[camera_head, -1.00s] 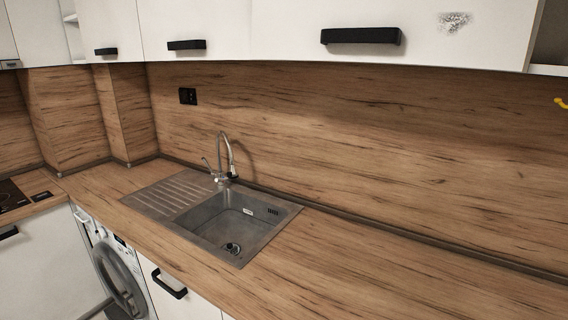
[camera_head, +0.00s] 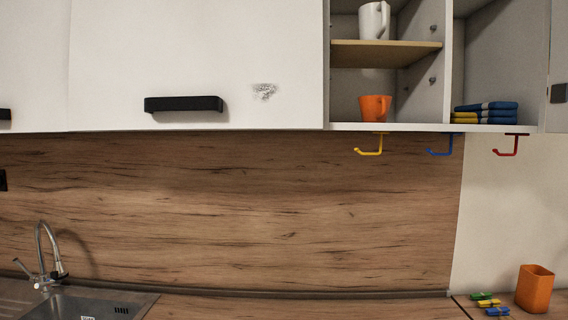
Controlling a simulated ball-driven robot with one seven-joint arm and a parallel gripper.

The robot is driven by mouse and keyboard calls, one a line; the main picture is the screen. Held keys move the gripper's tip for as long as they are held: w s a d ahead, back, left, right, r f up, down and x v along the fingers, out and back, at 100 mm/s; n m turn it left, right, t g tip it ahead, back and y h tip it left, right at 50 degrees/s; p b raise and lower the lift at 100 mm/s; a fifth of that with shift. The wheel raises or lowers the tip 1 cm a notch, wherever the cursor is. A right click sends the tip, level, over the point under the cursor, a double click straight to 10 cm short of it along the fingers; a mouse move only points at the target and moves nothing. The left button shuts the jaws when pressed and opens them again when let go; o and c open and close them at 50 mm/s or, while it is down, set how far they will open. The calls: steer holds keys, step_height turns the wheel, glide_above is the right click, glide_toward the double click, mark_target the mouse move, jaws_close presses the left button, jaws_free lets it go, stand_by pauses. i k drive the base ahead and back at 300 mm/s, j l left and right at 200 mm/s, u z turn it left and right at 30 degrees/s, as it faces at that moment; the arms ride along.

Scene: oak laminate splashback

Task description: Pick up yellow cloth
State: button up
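Yellow folded cloth (camera_head: 464,117) lies on the bottom board of the open wall shelf, in its right compartment. Blue folded cloths (camera_head: 498,112) lie in a stack beside it on the right, and a blue layer also shows just above the yellow. How the cloths overlap there is too small to tell. My gripper is not in view.
An orange mug (camera_head: 375,108) and a white mug (camera_head: 374,20) stand in the left compartments. Yellow (camera_head: 370,149), blue (camera_head: 441,149) and red (camera_head: 507,149) hooks hang below the shelf. An orange container (camera_head: 534,288) and coloured clips (camera_head: 488,303) are on the counter. The sink (camera_head: 90,305) is lower left.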

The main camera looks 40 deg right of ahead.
mark_target(465, 118)
steer(key=z, duration=1.25)
